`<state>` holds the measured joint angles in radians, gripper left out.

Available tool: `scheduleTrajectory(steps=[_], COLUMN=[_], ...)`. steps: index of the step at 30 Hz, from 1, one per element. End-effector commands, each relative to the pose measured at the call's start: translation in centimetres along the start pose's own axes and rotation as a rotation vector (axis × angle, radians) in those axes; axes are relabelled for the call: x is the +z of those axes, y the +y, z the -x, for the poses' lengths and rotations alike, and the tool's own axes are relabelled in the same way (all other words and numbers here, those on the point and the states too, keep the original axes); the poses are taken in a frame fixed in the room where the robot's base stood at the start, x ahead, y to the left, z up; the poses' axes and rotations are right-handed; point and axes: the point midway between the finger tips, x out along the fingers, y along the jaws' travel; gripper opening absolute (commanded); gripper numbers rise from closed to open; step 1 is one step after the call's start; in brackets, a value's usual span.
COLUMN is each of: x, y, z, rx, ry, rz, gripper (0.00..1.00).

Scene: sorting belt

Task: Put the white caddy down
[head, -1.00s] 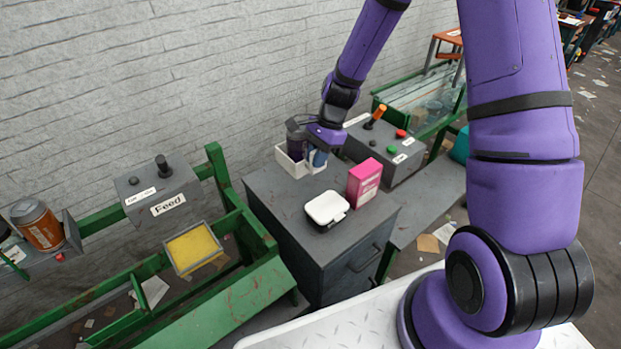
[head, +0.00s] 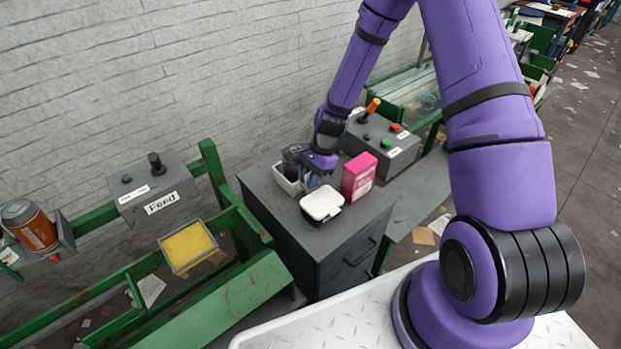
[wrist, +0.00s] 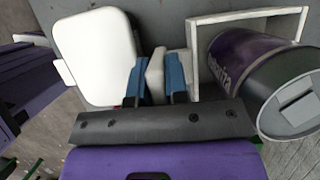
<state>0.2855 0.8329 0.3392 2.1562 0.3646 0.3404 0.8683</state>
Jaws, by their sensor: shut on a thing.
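The white caddy (head: 283,183) is at the back left of the grey cabinet top (head: 262,195). It also shows in the wrist view (wrist: 250,14), where a dark purple can with a grey lid (wrist: 245,65) sits inside its frame. My gripper (head: 316,178) is over the caddy's right side. In the wrist view its blue fingers (wrist: 157,80) are shut on a pale part of the caddy. The caddy looks level and low over the cabinet. Its underside is hidden, so I cannot tell if it touches the top.
A white-lidded black box (head: 322,204) stands close in front of my gripper. A pink box (head: 358,177) stands to its right. A grey control box with an orange lever (head: 382,143) is behind right. A green feed trough (head: 230,300) lies left. The cabinet's front corner is clear.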

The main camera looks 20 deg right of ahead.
Motion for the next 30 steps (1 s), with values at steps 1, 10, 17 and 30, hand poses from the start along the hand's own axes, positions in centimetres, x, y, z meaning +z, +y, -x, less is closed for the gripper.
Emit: scheduleTrajectory(steps=[1, 10, 17, 30], x=[0.0, -0.1, -0.1, 0.0], y=[0.0, 0.0, 0.0, -0.1], z=[0.0, -0.2, -0.2, 3.9], rx=[-0.001, 0.000, 0.000, -0.003], ry=[0.000, 0.000, 0.000, 0.004], rz=[0.001, 0.000, 0.000, 0.001], gripper=[0.00, 0.17, 0.25, 0.25])
